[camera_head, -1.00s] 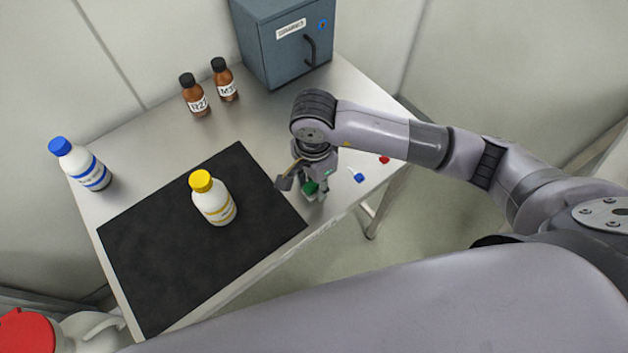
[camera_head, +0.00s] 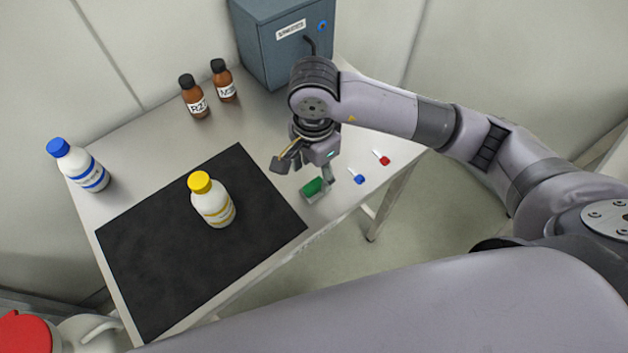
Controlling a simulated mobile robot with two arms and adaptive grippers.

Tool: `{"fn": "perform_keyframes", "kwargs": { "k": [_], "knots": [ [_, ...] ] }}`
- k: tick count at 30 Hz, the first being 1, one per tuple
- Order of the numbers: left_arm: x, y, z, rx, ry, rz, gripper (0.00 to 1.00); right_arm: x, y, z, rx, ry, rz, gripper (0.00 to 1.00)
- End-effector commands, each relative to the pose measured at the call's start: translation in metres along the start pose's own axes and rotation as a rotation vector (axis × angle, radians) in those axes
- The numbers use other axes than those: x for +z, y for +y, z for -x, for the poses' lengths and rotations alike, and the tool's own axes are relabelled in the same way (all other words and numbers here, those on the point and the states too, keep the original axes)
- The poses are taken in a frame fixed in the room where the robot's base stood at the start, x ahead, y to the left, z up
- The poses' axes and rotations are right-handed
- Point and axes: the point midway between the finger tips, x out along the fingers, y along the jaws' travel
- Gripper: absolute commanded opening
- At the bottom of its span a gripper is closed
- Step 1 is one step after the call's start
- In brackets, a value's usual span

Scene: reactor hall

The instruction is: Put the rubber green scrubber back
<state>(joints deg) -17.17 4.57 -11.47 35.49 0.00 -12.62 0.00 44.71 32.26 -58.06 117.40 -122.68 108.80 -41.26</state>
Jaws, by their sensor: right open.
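The green scrubber (camera_head: 314,187) sits in a small light grey holder at the front edge of the table, just right of the black mat's corner. My right gripper (camera_head: 300,172) is open and empty above the scrubber, pointing down. One finger is spread to the left over the table, and the other comes down close behind the scrubber. Whether that finger touches the scrubber or its holder I cannot tell. My left gripper is out of view.
A white bottle with a yellow cap (camera_head: 212,200) stands on the black mat (camera_head: 160,262). A blue-capped bottle (camera_head: 78,166), two brown bottles (camera_head: 194,97) and a grey cabinet (camera_head: 283,45) stand behind. Small blue (camera_head: 358,179) and red (camera_head: 383,159) items lie right of the scrubber.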

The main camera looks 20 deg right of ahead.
Motion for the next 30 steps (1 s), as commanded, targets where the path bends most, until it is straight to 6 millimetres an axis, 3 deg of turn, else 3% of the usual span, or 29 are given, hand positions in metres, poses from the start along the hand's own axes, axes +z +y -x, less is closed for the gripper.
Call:
{"fn": "perform_keyframes", "kwargs": {
  "k": [6, 10, 30],
  "knots": [
    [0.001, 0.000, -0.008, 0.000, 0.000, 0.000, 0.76, 0.000, -0.001, 0.043, -0.005, 0.001, 0.001, 0.54],
    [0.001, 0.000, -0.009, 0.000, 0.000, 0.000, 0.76, 0.000, -0.001, 0.057, -0.003, 0.000, 0.000, 0.54],
    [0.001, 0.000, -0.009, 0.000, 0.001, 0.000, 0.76, 0.000, 0.000, 0.064, 0.000, -0.001, -0.001, 0.54]
  ]
}}
